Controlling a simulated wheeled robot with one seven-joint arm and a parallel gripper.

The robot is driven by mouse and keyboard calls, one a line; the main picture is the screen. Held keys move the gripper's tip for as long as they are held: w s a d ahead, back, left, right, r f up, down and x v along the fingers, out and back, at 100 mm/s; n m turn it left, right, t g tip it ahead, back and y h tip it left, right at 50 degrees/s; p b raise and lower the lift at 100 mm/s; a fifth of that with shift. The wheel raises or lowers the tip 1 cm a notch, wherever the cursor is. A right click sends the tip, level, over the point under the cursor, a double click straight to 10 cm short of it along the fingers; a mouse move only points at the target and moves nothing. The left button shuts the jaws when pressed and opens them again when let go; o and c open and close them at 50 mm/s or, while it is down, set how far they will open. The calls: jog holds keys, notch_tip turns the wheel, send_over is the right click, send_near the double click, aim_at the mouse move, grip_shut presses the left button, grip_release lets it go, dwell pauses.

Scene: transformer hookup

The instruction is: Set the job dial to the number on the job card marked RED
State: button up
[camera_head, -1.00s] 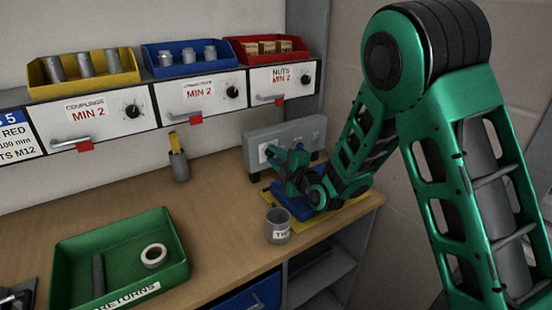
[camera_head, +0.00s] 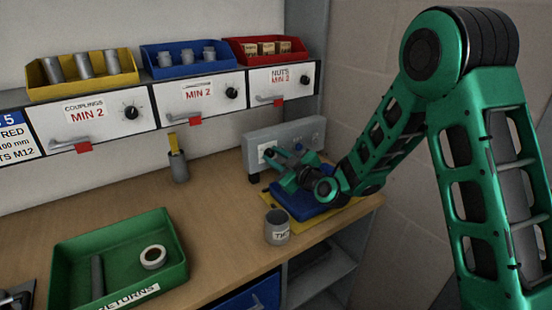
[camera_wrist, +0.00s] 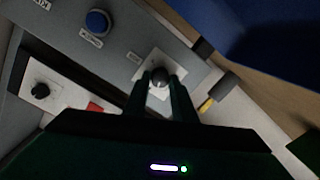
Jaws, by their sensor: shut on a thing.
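A grey control box (camera_head: 305,133) stands at the back right of the bench. My gripper (camera_head: 272,157) is at the left part of its front face. In the wrist view, my gripper (camera_wrist: 162,84) is shut on a dark round knob (camera_wrist: 160,76), the dial, on a white plate (camera_wrist: 152,66). The fingers hide its sides and any numbers on its scale.
A blue button (camera_wrist: 97,21) sits beside the dial on the box. A blue object (camera_head: 305,200) lies on a yellow mat (camera_head: 345,209) under my wrist. A grey cup (camera_head: 277,227) and a green returns tray (camera_head: 120,262) stand nearer. Drawers with black knobs line the back.

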jog(key=shift+w+d+f+m, duration=0.15)
jog(key=shift+d+m, duration=0.15)
jog(key=shift+m, duration=0.2)
jog(key=o, duration=1)
jog(key=shift+a, duration=0.15)
jog(key=v, duration=1)
jog(key=shift+s+d, duration=0.2)
jog(key=shift+d, duration=0.1)
